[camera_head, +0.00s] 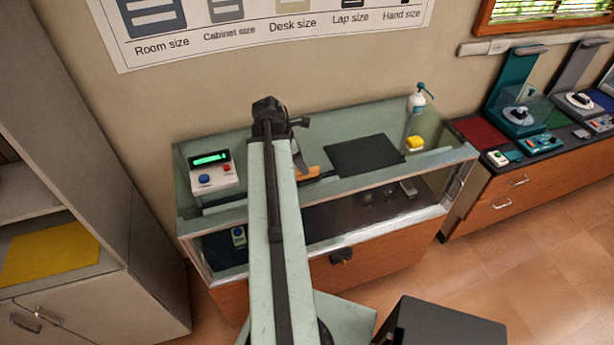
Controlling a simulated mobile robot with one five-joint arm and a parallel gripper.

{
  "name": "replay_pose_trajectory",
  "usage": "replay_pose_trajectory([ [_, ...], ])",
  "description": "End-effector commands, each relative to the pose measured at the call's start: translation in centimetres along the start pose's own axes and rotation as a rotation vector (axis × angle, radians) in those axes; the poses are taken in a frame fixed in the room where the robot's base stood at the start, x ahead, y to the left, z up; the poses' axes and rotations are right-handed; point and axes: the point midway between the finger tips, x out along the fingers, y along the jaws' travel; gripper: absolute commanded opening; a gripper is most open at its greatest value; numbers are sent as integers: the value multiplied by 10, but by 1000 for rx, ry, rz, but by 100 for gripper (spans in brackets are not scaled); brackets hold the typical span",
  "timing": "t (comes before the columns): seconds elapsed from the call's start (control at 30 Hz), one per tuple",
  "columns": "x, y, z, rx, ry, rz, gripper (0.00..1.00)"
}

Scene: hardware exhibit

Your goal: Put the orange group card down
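My arm reaches forward over the glass display case, and my gripper (301,160) is at its far end, partly hidden behind the arm. One grey finger shows, pointing down. A small orange card (309,173) shows right at the fingertip, over the case top. The arm and finger cover its left part. I cannot tell whether the fingers are closed on it or whether it touches the surface below.
A wooden counter with instruments (540,178) stands right. A cabinet (75,170) stands left.

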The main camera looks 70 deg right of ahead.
Motion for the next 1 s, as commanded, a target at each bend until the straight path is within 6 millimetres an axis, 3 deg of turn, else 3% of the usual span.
replay_pose_trajectory([
  [0.1, 4, -4, 14, -19, -7, -9, 55],
  [0.4, 33, -4, 10, -20, -7, -9, 55],
  [0.57, 33, -3, 10, -21, -7, -8, 55],
  [0.87, 81, -3, 4, -20, -7, -8, 55],
  [1.0, 84, -3, 6, -21, -7, -7, 55],
])
